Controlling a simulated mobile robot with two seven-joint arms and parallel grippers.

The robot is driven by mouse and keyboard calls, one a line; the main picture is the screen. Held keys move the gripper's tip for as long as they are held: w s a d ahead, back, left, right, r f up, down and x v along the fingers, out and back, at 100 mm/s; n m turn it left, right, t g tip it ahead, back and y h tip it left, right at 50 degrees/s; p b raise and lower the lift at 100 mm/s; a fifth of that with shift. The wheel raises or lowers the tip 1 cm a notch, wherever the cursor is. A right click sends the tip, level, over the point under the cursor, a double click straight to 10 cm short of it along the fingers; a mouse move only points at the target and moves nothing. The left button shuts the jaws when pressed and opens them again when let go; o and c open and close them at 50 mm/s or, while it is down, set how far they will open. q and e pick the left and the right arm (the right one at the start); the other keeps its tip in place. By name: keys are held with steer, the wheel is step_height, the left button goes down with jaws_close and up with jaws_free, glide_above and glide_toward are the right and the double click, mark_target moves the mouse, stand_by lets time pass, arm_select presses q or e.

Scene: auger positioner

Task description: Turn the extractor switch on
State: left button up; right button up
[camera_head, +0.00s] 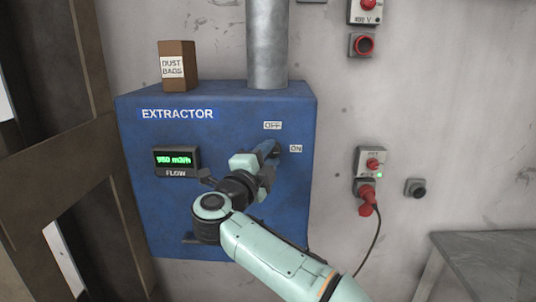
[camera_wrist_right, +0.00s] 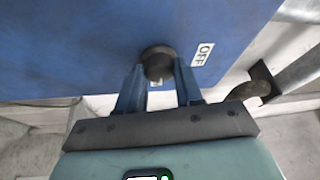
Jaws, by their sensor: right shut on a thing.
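The blue extractor box (camera_head: 220,105) hangs on the wall in the head view, with an OFF label (camera_head: 272,126) above an ON label (camera_head: 296,148) on its right side. My right gripper (camera_head: 268,155) is at the box front beside these labels and hides most of the switch. In the right wrist view the dark round switch knob (camera_wrist_right: 157,60) sits between the two blue fingers of the gripper (camera_wrist_right: 160,85), which is shut on it. The OFF label (camera_wrist_right: 202,54) is to the right of the knob there. My left gripper is not in view.
A flow display (camera_head: 177,159) with green digits is on the box's left. A dust bags carton (camera_head: 177,68) and a grey duct (camera_head: 267,45) are on top. A red plug (camera_head: 366,195) with a cable is on the wall; a grey table (camera_head: 480,250) stands right.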

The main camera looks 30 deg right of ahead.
steer(key=shift+m, duration=0.5)
steer(key=o, duration=1)
steer(key=shift+o, duration=0.2)
steer(key=shift+a, duration=0.1)
steer(key=b+v, duration=0.2)
steer(key=v, duration=1.1)
steer(key=shift+r, duration=0.2)
steer(key=shift+a, duration=0.15)
